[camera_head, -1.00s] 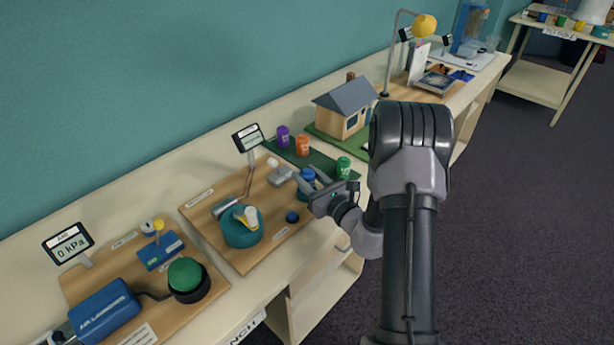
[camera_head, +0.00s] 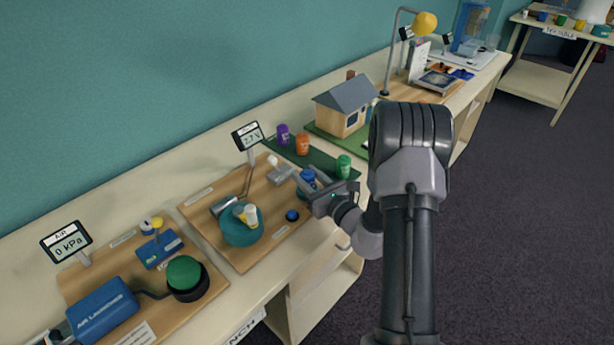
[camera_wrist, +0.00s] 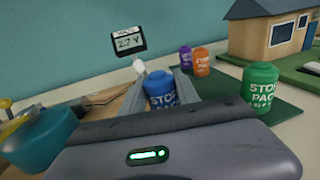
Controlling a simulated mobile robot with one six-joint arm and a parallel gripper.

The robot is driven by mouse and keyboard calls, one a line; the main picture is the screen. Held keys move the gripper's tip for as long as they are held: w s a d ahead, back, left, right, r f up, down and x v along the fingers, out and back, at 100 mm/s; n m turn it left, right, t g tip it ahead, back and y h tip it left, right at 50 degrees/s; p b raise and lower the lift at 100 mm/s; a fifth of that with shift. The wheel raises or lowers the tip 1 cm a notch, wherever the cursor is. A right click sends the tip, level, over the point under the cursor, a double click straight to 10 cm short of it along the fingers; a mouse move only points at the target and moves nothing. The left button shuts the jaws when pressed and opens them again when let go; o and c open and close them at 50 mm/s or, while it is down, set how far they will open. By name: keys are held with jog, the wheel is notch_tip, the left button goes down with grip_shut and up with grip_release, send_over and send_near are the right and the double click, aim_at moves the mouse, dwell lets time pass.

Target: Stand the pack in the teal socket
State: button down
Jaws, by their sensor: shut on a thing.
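A teal round unit (camera_head: 240,232) with a yellow-and-white crank stands on that board. A small teal thing (camera_head: 602,31) sits on the far table; I cannot tell which teal thing is the socket.
Purple (camera_head: 283,134), orange (camera_head: 302,144) and green (camera_head: 343,166) packs stand on a dark green mat (camera_head: 322,163), the green one close to my gripper. A meter (camera_head: 247,136) reads 2.7 V. A model house (camera_head: 345,108) stands behind. Dark floor at right is clear.

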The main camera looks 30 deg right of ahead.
jog(key=shift+f, duration=0.2)
jog(key=c, duration=1.2)
grip_release()
jog(key=s+b, duration=0.1)
jog(key=s, duration=0.2)
jog(key=s+d+b, duration=0.1)
jog(key=s, duration=0.2)
jog(key=s+b, duration=0.1)
jog(key=s, duration=0.3)
jog(key=shift+d+b, duration=0.2)
jog(key=shift+b, duration=0.2)
jog(key=shift+s, duration=0.5)
